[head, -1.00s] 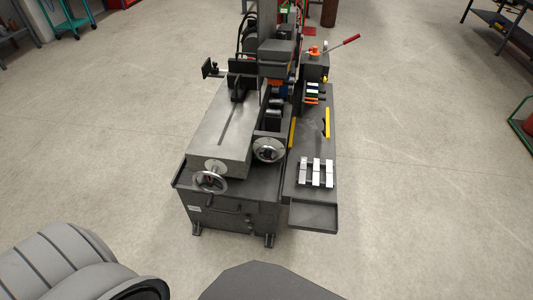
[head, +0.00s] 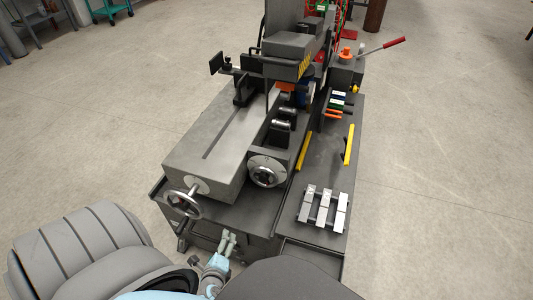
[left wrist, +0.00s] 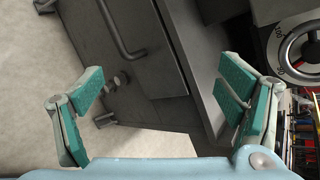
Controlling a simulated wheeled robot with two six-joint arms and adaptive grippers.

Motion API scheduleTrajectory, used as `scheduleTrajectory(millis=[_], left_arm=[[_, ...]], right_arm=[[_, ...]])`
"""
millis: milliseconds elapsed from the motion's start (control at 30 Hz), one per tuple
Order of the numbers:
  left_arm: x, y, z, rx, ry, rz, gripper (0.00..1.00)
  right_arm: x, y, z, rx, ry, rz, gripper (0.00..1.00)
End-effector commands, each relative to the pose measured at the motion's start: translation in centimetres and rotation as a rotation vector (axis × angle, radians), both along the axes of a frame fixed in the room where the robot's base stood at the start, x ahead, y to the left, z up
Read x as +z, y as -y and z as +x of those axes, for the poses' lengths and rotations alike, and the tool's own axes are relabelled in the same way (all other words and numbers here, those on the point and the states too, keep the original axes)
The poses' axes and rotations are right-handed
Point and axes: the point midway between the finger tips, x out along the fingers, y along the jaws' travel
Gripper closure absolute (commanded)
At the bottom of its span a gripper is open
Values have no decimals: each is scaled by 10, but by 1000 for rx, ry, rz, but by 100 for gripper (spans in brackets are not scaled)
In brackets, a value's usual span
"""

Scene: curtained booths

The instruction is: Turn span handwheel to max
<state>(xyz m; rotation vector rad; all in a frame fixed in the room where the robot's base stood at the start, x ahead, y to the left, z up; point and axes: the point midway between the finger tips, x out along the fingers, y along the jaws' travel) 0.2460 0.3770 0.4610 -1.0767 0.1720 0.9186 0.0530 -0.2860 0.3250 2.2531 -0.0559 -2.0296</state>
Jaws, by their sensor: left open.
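Two handwheels are on the grey machine (head: 215,140); I cannot tell which is named span. A spoked handwheel (head: 172,199) with a crank handle sits at the front left end. A round handwheel (head: 262,174) with a pale rim and dark centre sits to its right. A handwheel with a numbered dial (left wrist: 308,30) shows at the upper right of the left wrist view, cut off by the edge. My left gripper (head: 226,243) is low in front of the machine, below both wheels. Its teal-padded fingers (left wrist: 165,95) are open and empty, apart from any wheel. My right gripper is not in view.
The machine's dark front cabinet (left wrist: 150,70) with a bar handle (left wrist: 118,30) faces my left gripper. A side table (head: 325,165) carries silver blocks (head: 323,208) and yellow bars. A red-tipped lever (head: 394,43) stands at the back. Open floor (head: 445,180) lies right.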

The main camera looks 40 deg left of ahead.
Motion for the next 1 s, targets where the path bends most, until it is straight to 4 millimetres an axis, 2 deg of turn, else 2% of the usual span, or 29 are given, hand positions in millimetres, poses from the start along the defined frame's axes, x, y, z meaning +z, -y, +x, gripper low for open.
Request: scheduleTrajectory(millis=[33, 100, 200, 300, 467, 633, 733, 800, 1000], left_arm=[[1, 3, 30, -121, 59, 152, 12], [33, 16, 65, -284, 144, 370, 12], [67, 39, 92, -431, 232, 573, 12], [84, 50, 104, -490, 269, 657, 12], [89, 42, 131, -496, 273, 666, 12], [88, 25, 180, -496, 271, 666, 12], [87, 16, 206, -496, 269, 664, 12], [86, 11, 219, -496, 268, 663, 12], [88, 5, 236, -497, 267, 662, 12]], right_arm=[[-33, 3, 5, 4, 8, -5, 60], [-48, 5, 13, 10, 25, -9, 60], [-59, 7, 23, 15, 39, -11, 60], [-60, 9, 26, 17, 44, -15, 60], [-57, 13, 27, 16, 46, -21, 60], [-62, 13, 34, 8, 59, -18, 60], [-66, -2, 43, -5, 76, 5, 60], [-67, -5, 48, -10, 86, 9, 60], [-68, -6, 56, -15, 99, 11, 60]])
